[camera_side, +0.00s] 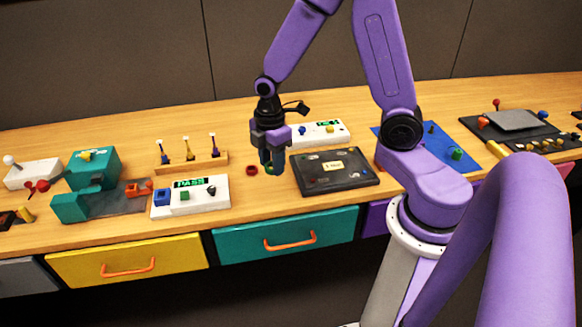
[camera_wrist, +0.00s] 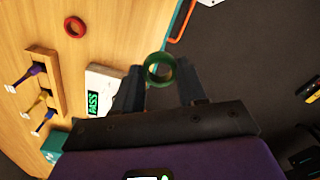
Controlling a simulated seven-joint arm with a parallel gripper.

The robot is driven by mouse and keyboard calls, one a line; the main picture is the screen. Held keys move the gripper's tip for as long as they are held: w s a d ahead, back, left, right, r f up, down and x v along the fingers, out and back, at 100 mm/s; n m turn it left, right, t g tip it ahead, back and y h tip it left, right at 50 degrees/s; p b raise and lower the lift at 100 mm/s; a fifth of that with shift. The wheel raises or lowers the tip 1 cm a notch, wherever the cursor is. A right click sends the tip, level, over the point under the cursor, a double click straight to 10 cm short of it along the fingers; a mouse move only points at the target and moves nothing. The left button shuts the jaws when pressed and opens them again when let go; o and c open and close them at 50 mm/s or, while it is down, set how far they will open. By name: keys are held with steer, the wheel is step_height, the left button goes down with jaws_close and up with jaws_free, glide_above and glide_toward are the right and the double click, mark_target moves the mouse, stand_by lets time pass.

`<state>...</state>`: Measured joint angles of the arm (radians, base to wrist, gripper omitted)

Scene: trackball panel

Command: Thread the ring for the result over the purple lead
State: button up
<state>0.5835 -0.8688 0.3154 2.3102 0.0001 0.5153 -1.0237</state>
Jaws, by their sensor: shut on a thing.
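My gripper (camera_side: 271,168) is shut on a green ring (camera_wrist: 158,81), held between the two fingertips with its hole facing the wrist camera. A wooden rack (camera_side: 205,161) holds three upright leads: a blue lead (camera_side: 164,154), a yellow lead (camera_side: 189,150) and a purple lead (camera_side: 213,146). The purple lead also shows in the wrist view (camera_wrist: 36,69), at the rack's upper end. The gripper is to the right of the rack, apart from it. A red ring (camera_wrist: 68,22) lies on the table. A white box (camera_side: 191,200) shows PASS on its green-lit display (camera_wrist: 93,103).
A black panel (camera_side: 350,183) lies to the right of my gripper, and another white box (camera_side: 333,135) stands behind it. A teal machine (camera_side: 90,172) stands at the left. The teal drawer (camera_side: 250,243) is below the table edge.

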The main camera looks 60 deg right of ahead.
steer(key=w+d+r, duration=0.1)
steer(key=w+r, duration=0.1)
steer(key=w, duration=1.5)
steer(key=r, duration=0.2)
glide_above(214, 148)
steer(key=shift+d+f, duration=0.1)
steer(key=shift+d, duration=0.05)
steer(key=shift+w+f, duration=0.1)
steer(key=shift+f, duration=2.8)
steer(key=shift+f, duration=3.75)
steer(key=o, duration=1.5)
